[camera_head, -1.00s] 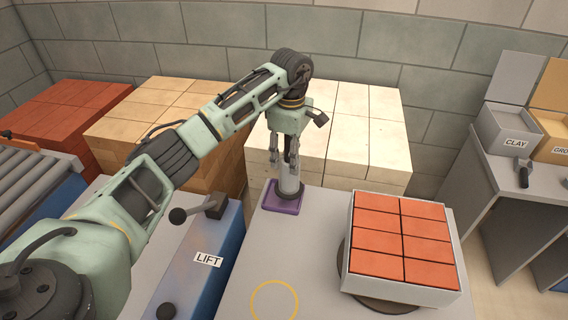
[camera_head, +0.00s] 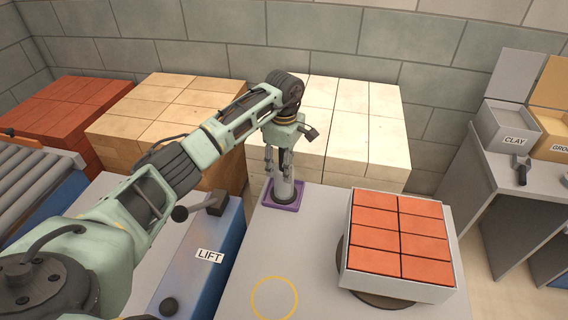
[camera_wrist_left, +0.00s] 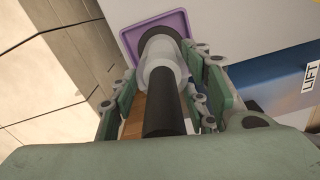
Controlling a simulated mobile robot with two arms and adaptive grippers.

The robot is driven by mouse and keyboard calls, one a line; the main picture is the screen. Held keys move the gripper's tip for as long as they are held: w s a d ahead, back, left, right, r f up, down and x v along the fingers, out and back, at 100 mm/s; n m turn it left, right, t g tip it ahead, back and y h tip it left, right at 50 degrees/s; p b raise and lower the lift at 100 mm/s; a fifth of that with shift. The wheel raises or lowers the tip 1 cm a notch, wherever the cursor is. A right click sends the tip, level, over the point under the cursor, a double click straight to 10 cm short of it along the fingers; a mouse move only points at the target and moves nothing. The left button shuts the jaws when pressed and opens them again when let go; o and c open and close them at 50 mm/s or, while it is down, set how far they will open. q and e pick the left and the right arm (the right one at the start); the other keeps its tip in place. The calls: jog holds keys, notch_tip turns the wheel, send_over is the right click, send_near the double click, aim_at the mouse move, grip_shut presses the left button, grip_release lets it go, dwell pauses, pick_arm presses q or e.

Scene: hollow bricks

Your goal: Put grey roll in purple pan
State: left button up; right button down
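The grey roll (camera_head: 284,188) stands upright with its lower end within the outline of the purple pan (camera_head: 269,206). Its dark upper handle points up between the fingers of my left gripper (camera_head: 279,168). In the left wrist view, the grey roll (camera_wrist_left: 163,72) is seen end-on from above, with the purple pan (camera_wrist_left: 133,40) beneath it. The left gripper (camera_wrist_left: 167,82) is open, with fingers on both sides of the roll and slight gaps between. Whether the roll's base rests fully on the pan floor is hard to tell. My right gripper is out of view.
A tray of red bricks (camera_head: 345,268) stands on a turntable at the right of the grey table (camera_head: 310,225). A yellow ring (camera_head: 274,299) marks the table front. A blue LIFT box (camera_head: 190,275) is at left. Cream brick stacks (camera_head: 350,115) stand behind.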

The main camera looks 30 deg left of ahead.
pick_arm(q)
jog(key=o, duration=0.4)
jog(key=shift+r, duration=0.15)
notch_tip(320, 180, up, 12)
jog(key=shift+r+b, duration=0.1)
jog(key=shift+b, duration=1)
